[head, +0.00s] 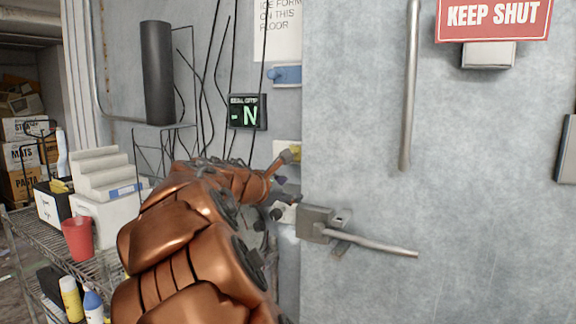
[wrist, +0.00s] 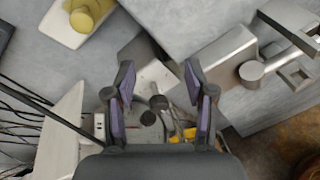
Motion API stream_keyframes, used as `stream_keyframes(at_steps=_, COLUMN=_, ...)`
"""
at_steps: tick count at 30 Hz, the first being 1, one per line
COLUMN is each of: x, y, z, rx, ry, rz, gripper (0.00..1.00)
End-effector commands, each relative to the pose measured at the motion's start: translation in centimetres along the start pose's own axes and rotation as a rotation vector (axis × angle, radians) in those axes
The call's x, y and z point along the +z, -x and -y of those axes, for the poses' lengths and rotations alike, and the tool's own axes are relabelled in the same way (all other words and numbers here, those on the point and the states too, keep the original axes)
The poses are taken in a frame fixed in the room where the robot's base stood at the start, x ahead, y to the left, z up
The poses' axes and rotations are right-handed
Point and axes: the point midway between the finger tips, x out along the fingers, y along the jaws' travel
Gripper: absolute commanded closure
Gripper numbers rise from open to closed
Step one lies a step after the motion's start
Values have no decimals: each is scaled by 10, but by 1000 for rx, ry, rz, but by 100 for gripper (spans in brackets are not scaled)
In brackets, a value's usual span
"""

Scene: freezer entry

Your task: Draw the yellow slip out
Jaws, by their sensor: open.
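My gripper (wrist: 160,88) is open in the wrist view, its two purple-padded fingers apart with nothing held between them. Small yellow pieces (wrist: 189,132) show low by the right finger, partly hidden by the gripper; I cannot tell whether they are the yellow slip. A pale plate with a dark round knob (wrist: 158,102) lies beyond the fingertips. In the head view my copper arm reaches to the door's left edge and hides much of what is there. No yellow slip can be made out clearly in the head view.
A yellow round knob (wrist: 82,20) on a white plate is at upper left in the wrist view. The grey door (head: 360,120) has a latch with a lever (head: 370,243). A wire shelf (head: 35,240) with a red cup (head: 77,238) stands left. Dark cables hang on the wall.

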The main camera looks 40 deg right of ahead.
Motion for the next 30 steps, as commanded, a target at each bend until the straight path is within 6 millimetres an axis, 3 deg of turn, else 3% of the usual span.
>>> stream_keyframes(at_steps=5, x=2, y=-16, z=-48, rx=104, ry=234, rz=107, gripper=45)
stream_keyframes(at_steps=12, x=18, y=-15, z=-74, rx=155, ry=509, rz=228, gripper=45)
stream_keyframes(at_steps=20, x=26, y=-25, z=-86, rx=168, ry=597, rz=268, gripper=45)
stream_keyframes(at_steps=30, x=34, y=-69, z=-97, rx=168, ry=594, rz=266, gripper=45)
